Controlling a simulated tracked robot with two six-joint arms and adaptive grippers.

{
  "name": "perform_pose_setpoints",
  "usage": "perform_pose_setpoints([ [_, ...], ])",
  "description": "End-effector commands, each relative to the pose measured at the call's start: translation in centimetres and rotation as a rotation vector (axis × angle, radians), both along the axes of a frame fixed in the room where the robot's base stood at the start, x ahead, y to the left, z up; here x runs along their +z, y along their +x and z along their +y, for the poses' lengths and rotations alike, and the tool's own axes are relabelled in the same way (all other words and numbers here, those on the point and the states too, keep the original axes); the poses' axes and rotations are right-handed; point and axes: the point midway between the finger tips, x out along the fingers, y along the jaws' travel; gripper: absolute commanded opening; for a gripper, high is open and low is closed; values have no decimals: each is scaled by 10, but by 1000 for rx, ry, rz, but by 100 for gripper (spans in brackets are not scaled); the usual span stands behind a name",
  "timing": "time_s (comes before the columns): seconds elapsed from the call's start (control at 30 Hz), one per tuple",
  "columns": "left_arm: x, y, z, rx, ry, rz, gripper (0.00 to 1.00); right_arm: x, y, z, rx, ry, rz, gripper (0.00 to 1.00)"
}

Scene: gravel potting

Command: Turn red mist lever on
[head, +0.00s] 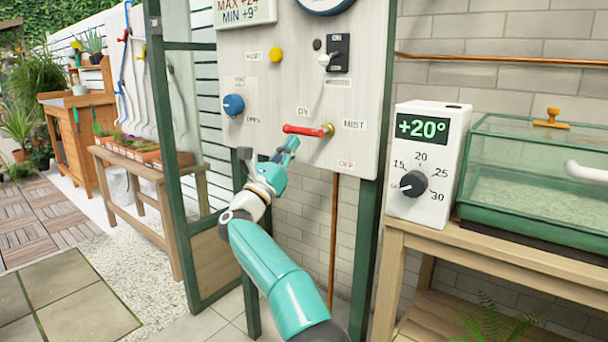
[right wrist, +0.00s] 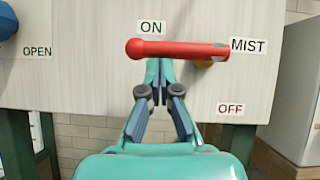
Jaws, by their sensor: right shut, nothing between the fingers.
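The red mist lever (head: 305,129) is on the pale panel (head: 345,70). It lies almost level, its knob end pointing left and its brass pivot at the right end. The ON label is above it, OFF below on the right, MIST beside the pivot. It also shows in the right wrist view (right wrist: 178,48). My right gripper (head: 290,142) is shut and empty, its fingertips just below the lever near its left half. In the right wrist view the tips (right wrist: 159,66) meet the lever's lower edge; I cannot tell whether they touch. My left gripper is not in view.
On the same panel are a blue knob (head: 233,105), a yellow button (head: 276,55) and a black switch (head: 338,55). A white thermostat (head: 429,150) and a green glass tank (head: 530,215) stand on a wooden table to the right. A copper pipe (head: 334,235) runs below the panel.

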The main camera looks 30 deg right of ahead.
Motion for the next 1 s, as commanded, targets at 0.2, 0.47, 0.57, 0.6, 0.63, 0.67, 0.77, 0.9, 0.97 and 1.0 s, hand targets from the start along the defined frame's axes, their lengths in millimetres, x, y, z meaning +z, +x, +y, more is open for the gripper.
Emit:
perform_pose_setpoints([
  [0.2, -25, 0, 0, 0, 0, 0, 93, -24, -1, 1, -3, 0, 0, 0],
  [0.47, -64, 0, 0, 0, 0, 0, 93, -56, -7, 21, -1, -1, 2, 0],
  [0.57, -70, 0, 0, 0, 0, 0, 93, -63, -12, 35, -2, -1, 2, 0],
  [0.6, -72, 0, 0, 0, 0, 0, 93, -67, -15, 39, -4, -1, 3, 0],
  [0.63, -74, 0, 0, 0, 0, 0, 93, -70, -16, 43, -4, -2, 3, 0],
  [0.67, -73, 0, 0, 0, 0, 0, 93, -71, -18, 47, -4, -1, 3, 0],
  [0.77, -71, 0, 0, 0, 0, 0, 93, -78, -22, 59, -6, -2, 3, 0],
  [0.9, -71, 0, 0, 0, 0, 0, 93, -88, -27, 72, -6, -1, 1, 0],
  [0.97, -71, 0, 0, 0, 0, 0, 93, -90, -28, 76, -6, -1, 1, 0],
  [1.0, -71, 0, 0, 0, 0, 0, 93, -92, -29, 78, -7, -1, 1, 0],
])
